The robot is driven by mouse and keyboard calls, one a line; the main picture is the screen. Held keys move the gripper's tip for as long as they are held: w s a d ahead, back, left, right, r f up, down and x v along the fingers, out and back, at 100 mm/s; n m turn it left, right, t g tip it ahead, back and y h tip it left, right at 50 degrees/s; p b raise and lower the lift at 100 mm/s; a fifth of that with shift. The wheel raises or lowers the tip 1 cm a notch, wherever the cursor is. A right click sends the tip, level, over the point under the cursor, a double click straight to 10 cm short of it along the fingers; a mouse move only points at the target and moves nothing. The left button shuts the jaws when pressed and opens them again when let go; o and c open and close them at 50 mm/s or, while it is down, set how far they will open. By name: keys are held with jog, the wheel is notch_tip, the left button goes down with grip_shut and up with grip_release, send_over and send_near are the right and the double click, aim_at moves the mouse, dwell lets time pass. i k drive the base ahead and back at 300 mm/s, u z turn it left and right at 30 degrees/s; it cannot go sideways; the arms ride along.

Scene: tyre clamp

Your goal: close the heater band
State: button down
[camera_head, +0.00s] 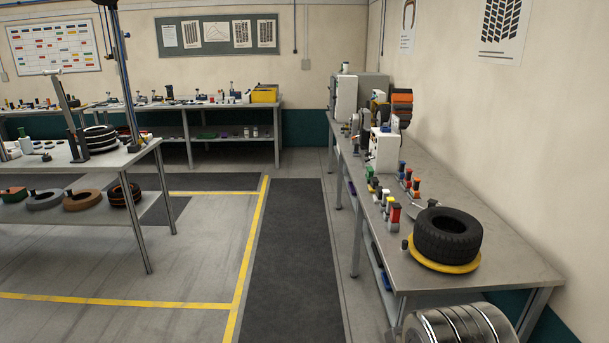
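No heater band can be made out with certainty. A shiny metal cylinder (461,326) with ringed grooves is cut off by the bottom edge at right, in front of the near end of the right bench; I cannot tell whether it is the heater band or whether it is open or closed. A black tyre (447,235) lies flat on a yellow round base (443,266) at the near end of that bench. My gripper is not in view.
The right bench (505,262) runs along the wall, with small coloured tools (394,213) and machines (383,150) farther back. A left table (95,155) holds stacked tyres. A dark floor mat (290,260) between them is clear. A back bench (200,103) carries several small items.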

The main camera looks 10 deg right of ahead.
aim_at(402, 99)
jog(key=i, duration=2.15)
jog(key=z, duration=0.2)
jog(key=i, duration=1.8)
jog(key=z, duration=0.1)
